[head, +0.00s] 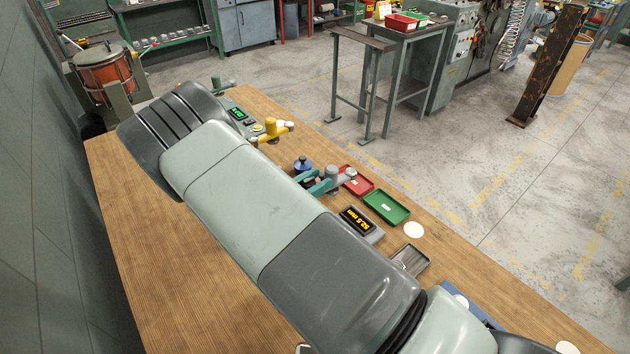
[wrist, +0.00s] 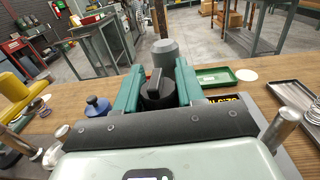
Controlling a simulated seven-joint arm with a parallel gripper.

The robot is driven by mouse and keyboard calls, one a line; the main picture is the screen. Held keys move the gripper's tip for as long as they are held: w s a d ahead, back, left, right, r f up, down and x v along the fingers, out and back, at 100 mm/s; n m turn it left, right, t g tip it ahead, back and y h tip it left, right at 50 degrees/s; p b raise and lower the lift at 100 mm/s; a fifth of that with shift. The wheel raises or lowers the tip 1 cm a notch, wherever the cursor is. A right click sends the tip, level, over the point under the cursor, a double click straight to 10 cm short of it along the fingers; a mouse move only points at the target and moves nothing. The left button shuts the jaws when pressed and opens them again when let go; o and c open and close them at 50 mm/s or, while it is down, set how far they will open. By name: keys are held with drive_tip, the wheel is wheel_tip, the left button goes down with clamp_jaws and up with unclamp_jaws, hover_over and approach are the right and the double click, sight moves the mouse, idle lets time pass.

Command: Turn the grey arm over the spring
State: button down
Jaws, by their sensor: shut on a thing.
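In the wrist view, my gripper (wrist: 157,92) has its teal fingers shut on a black knob (wrist: 155,95) with a raised ridge on top. A thick grey post (wrist: 164,56) stands just beyond the fingertips. In the head view, my gripper (head: 318,186) shows only partly past my own arm, beside the grey post (head: 332,172). A short grey arm (head: 344,176) reaches right from there to a small round end. Whether the black knob belongs to this arm, I cannot tell.
A blue knob (head: 303,164) stands left of my gripper. A yellow lever (head: 271,129) is farther left. An orange-lit display (head: 357,221), white disc (head: 414,230) and metal tray (head: 410,262) are to the right.

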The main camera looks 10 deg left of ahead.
drive_tip(key=m+g+h, duration=0.1)
drive_tip(key=m+g, duration=0.1)
drive_tip(key=m+g+h, duration=0.2)
drive_tip(key=g, duration=0.1)
drive_tip(key=m+g+h, duration=0.2)
drive_tip(key=shift+s+d+g, duration=0.25)
drive_tip(key=shift+d+g, duration=0.15)
drive_tip(key=m+g, duration=0.2)
drive_tip(key=g, duration=0.1)
drive_tip(key=s+m+g, duration=0.1)
drive_tip(key=m+g, duration=0.1)
drive_tip(key=g, duration=0.1)
drive_tip(key=m+g, duration=0.2)
drive_tip(key=g, duration=0.1)
drive_tip(key=shift+s+d+r+h, duration=0.1)
drive_tip(key=shift+s+h, duration=0.05)
drive_tip(key=shift+h, duration=0.15)
drive_tip(key=shift+g, duration=0.3)
drive_tip(key=c, duration=1)
unclamp_jaws()
drive_tip(key=shift+d, duration=0.1)
drive_tip(key=shift+o, duration=1.1)
drive_tip(key=shift+a, duration=0.2)
wheel_tip(320, 180, up, 10)
